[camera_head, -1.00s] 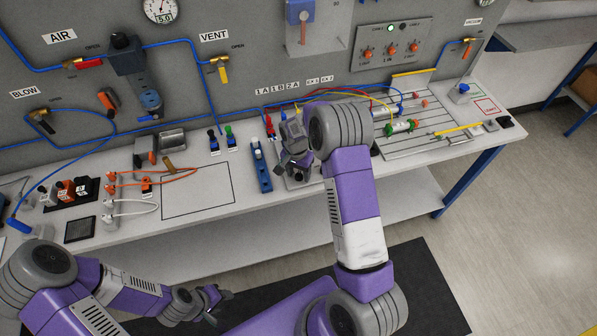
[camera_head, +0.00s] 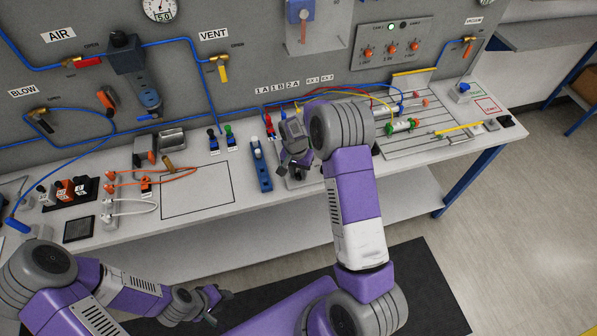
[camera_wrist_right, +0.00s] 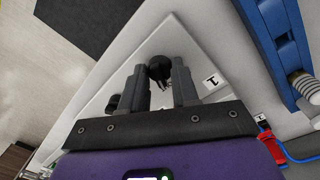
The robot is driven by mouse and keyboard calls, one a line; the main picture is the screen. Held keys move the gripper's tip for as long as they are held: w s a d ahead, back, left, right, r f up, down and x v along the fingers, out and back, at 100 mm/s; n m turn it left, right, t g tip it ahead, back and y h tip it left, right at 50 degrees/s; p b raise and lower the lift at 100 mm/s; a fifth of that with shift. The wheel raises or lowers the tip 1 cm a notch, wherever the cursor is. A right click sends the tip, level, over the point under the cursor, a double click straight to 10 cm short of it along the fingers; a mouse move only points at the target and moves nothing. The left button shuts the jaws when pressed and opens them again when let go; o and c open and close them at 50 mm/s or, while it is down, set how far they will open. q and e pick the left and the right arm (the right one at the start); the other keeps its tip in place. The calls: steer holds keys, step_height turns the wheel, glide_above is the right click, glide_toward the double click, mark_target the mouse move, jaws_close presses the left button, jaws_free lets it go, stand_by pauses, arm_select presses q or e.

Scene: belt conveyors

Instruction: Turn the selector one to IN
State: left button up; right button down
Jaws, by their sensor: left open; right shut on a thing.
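Selector one is a black knob (camera_wrist_right: 160,67) on a pale plate (camera_wrist_right: 140,62), with a label reading 1 (camera_wrist_right: 212,80) beside it in the right wrist view. My right gripper (camera_wrist_right: 162,80) is shut on this knob, one finger on each side. I cannot read an IN mark or the knob's pointing direction. A second black knob (camera_wrist_right: 113,103) sits on the same plate, partly behind a finger. In the head view my right gripper (camera_head: 287,168) is at the plate near the bench's front edge, and my arm hides much there. My left gripper (camera_head: 219,304) is open and empty, in front of the bench.
A blue block device (camera_head: 261,165) stands just left of the right gripper; it also shows in the wrist view (camera_wrist_right: 284,40). Hoses and a slotted plate (camera_head: 440,125) lie to the right. A bare outlined area (camera_head: 197,190) lies to the left.

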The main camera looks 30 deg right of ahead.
mark_target(298, 174)
steer(key=n+b, duration=0.1)
steer(key=n, duration=0.4)
steer(key=shift+b, duration=0.3)
steer(key=n+b, duration=0.1)
steer(key=n, duration=0.4)
steer(key=shift+s+t, duration=0.1)
steer(key=shift+t, duration=0.2)
steer(key=shift+n, duration=0.4)
steer(key=c, duration=0.8)
jaws_free()
steer(key=shift+c, duration=0.2)
steer(key=shift+r, duration=0.1)
steer(key=r, duration=0.7)
steer(key=shift+a+r, duration=0.25)
